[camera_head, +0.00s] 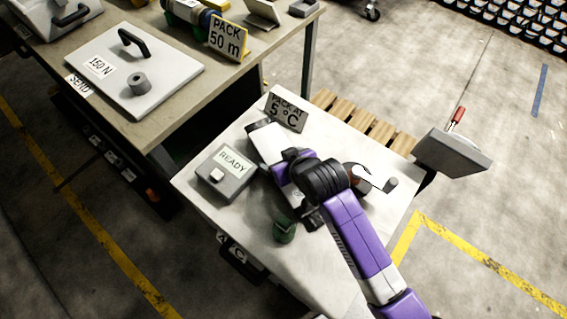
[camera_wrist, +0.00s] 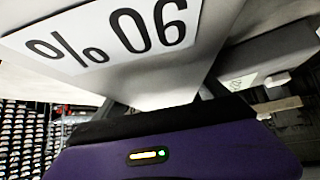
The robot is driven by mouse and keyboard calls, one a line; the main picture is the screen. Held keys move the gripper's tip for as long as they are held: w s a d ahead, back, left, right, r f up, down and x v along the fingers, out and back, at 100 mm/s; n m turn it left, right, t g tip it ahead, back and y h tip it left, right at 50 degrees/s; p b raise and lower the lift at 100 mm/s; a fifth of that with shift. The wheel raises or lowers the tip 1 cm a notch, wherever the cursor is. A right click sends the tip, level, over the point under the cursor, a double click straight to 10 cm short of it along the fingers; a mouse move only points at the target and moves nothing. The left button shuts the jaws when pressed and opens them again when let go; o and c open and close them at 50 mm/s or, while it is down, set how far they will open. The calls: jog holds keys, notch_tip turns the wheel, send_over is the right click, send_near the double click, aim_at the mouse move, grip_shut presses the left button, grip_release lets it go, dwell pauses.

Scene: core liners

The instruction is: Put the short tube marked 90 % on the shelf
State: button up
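A white label reading "90 %", upside down, fills the top of the camera_wrist view on a pale grey surface (camera_wrist: 155,85), very close to my gripper. In the camera_head view, a whitish piece with a dark end (camera_head: 268,143) lies at my gripper (camera_head: 291,172), over the near table. I cannot tell for sure that it is the short tube. My purple gripper housing crosses the bottom of the camera_wrist view. The fingertips are not clear in either view, so I cannot see whether they are closed. I cannot pick out the shelf with certainty.
The near table (camera_head: 330,135) holds a grey READY box (camera_head: 223,174), a green container (camera_head: 284,231) and a "PACK AT 5 °C" sign (camera_head: 286,112). A grey panel (camera_head: 452,153) with a red-handled clamp (camera_head: 456,118) stands at right. Another bench (camera_head: 185,105) is upper left.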

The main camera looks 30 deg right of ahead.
jog(key=c, duration=0.7)
jog(key=shift+w+r, duration=0.1)
jog(key=shift+r, duration=0.1)
jog(key=shift+c, duration=1.2)
jog(key=shift+r, duration=0.1)
